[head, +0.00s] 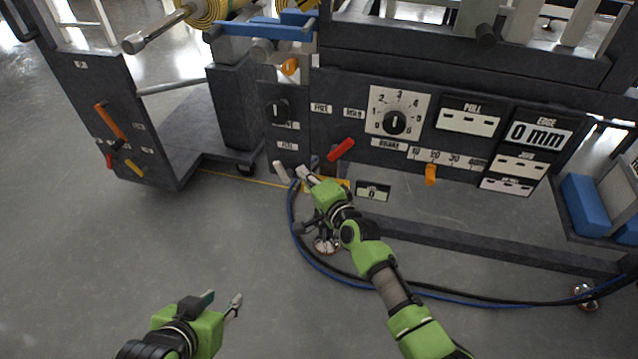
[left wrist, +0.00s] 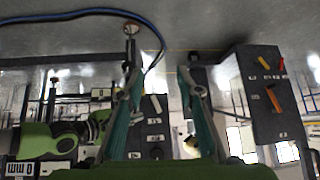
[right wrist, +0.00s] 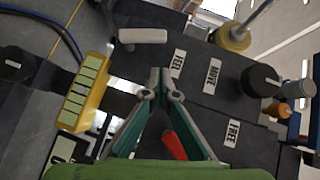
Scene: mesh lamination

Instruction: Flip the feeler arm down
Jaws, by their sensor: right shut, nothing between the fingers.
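A pale, stubby lever (head: 281,171) hangs low on the dark machine panel, just below a small label that I cannot read surely. It also shows in the right wrist view (right wrist: 143,35), lying crosswise beyond the fingers. I cannot tell surely that it is the feeler arm. My right gripper (head: 303,173) is close to its right side, apart from it in the right wrist view, where its fingertips (right wrist: 160,82) meet with nothing between them. My left gripper (head: 224,300) is open and empty above the floor, well away from the machine; its spread fingers show in the left wrist view (left wrist: 163,70).
A red lever (head: 341,149) is right of my right gripper. A yellow block (right wrist: 83,97) with pale segments is beside it. A dial (head: 396,122), an orange slider (head: 431,174) and an orange knob (head: 290,66) sit on the machine. Hoses (head: 330,272) curve across the floor.

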